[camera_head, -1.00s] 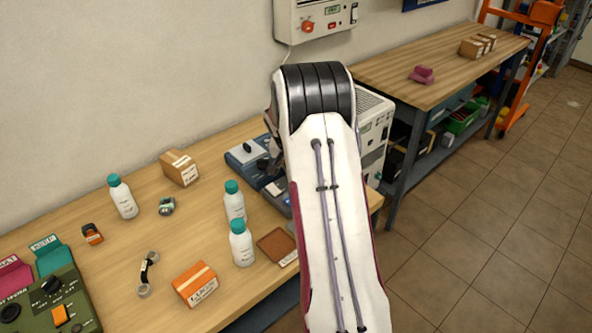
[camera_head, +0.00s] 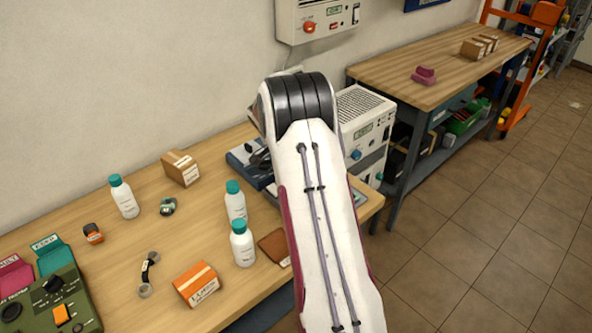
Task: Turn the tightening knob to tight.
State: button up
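My arm, white with black bands at its bend, rises from the bottom right and covers part of the bench. My gripper is hidden behind it, so its fingers do not show. A blue-grey device (camera_head: 240,165) lies on the bench just left of the arm's bend, with a dark part on top, partly covered. I cannot tell which knob is the tightening knob. A green control box (camera_head: 62,290) at the lower left has black knobs and an orange switch. A wall unit (camera_head: 335,15) has a red-orange knob, and a white cabinet (camera_head: 362,125) has a blue knob.
White bottles with teal caps (camera_head: 243,245) stand left of my arm. An orange box (camera_head: 197,284), a cardboard box (camera_head: 180,168), a brown pad (camera_head: 275,247) and small parts lie on the bench. A second bench (camera_head: 440,60) stands at the back right.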

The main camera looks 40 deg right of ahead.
dwell(0.5)
jog(key=o, duration=1.1)
jog(key=shift+v, duration=6.05)
